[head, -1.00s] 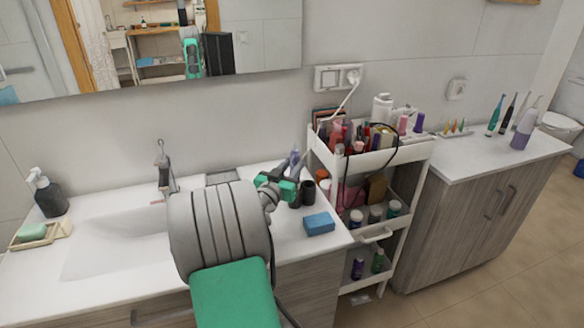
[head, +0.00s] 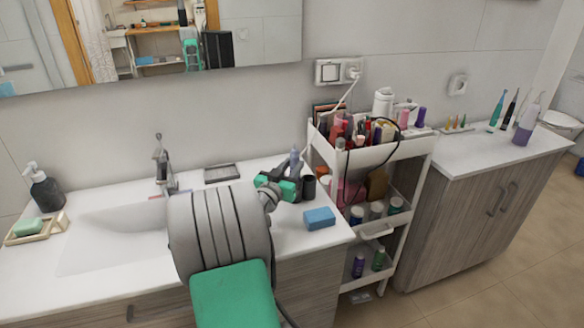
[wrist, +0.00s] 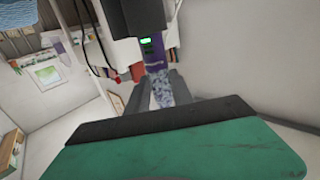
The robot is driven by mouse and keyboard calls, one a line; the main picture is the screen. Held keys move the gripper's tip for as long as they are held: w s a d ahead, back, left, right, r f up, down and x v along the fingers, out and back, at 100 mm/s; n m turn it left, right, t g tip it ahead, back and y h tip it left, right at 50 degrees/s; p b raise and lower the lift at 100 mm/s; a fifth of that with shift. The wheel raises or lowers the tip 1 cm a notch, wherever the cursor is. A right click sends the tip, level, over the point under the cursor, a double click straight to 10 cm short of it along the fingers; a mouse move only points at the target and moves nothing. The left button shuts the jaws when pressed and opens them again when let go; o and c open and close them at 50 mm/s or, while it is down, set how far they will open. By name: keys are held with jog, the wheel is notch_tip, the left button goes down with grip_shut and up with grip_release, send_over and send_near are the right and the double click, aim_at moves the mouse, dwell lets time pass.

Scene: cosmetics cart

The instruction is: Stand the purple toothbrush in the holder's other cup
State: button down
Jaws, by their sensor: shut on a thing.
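My gripper (head: 287,183) is over the counter right of the sink, its arm hiding part of the view. In the wrist view its fingers (wrist: 160,78) are closed on a purple shaft with a speckled grey lower part, the purple toothbrush (wrist: 154,58). A pale purple tip of the toothbrush (head: 294,160) rises above my gripper in the head view. The dark holder cups (head: 309,187) stand just right of my gripper; a second dark cup (head: 325,184) is beside them. I cannot tell whether the brush touches a cup.
A blue sponge (head: 319,218) lies in front of the cups. The crowded white cart (head: 392,150) stands close on the right. A dark soap dish (head: 222,173) lies behind my arm. The sink (head: 110,240) and faucet (head: 163,165) are to the left.

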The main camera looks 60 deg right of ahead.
jog(key=shift+f+b, duration=1.55)
jog(key=shift+b, duration=0.1)
jog(key=c, duration=1)
grip_release()
jog(key=shift+c, duration=0.2)
jog(key=a+b, duration=0.1)
jog(key=a, duration=0.6)
jog(key=shift+s+a+b, duration=0.15)
jog(key=shift+a+b, duration=0.2)
jog(key=shift+a, duration=0.05)
